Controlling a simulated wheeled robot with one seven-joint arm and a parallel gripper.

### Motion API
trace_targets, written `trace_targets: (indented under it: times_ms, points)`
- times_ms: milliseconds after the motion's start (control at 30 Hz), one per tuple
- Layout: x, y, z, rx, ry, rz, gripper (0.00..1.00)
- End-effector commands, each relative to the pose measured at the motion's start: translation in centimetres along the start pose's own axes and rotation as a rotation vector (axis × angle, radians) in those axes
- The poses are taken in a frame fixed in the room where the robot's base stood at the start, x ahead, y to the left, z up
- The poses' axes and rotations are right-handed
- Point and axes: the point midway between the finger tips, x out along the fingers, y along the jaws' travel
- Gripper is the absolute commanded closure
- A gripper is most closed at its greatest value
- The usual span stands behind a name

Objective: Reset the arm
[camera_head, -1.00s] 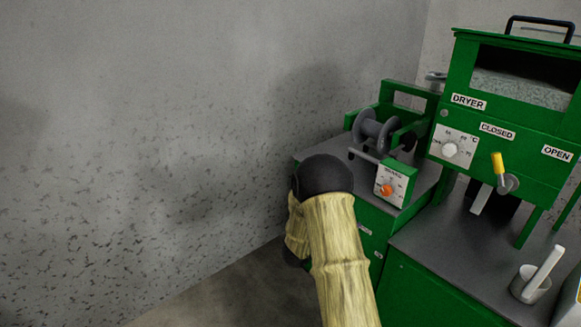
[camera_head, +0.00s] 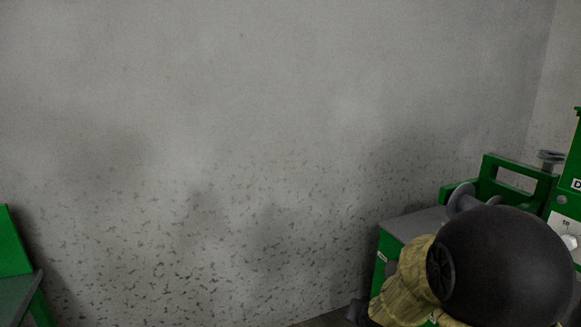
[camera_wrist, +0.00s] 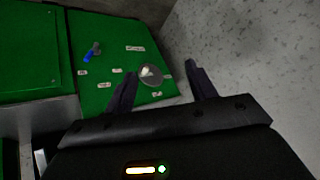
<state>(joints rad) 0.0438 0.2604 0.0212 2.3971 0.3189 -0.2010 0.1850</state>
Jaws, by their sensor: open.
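My gripper (camera_wrist: 160,88) shows in the wrist view with its two dark fingers spread apart and nothing between them. Beyond the fingers is a green panel (camera_wrist: 118,32) with several white labels, a round pale knob or dial (camera_wrist: 150,74) and a blue handle (camera_wrist: 90,54). In the head view my arm, with a large black joint and a yellowish sleeve, fills the lower right. My gripper's fingers do not show there.
A green machine with a grey spool (camera_head: 463,198) stands at the right, partly behind my arm. Part of the green dryer (camera_head: 567,200) shows at the right edge. Another green thing (camera_head: 12,250) stands at the lower left. A bare grey wall (camera_head: 240,120) fills the middle.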

Motion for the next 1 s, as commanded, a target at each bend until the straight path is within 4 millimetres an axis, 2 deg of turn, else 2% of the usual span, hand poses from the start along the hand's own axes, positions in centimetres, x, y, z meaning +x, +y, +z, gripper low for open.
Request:
trace_targets:
  times_ms: [33,200,500,533,833,1000]
  points:
    - [-1.4,0.1,1.5,-0.068,-0.056,-0.003,0.44]
    - [-5.0,1.4,6.1,-0.275,-0.235,0.007,0.44]
    - [-10.4,4.8,11.5,-0.544,-0.461,0.047,0.44]
    - [-11.0,4.4,10.7,-0.536,-0.456,0.046,0.44]
    - [-14.6,3.1,7.9,-0.529,-0.452,0.045,0.44]
    - [-17.6,2.1,5.6,-0.528,-0.452,0.045,0.44]
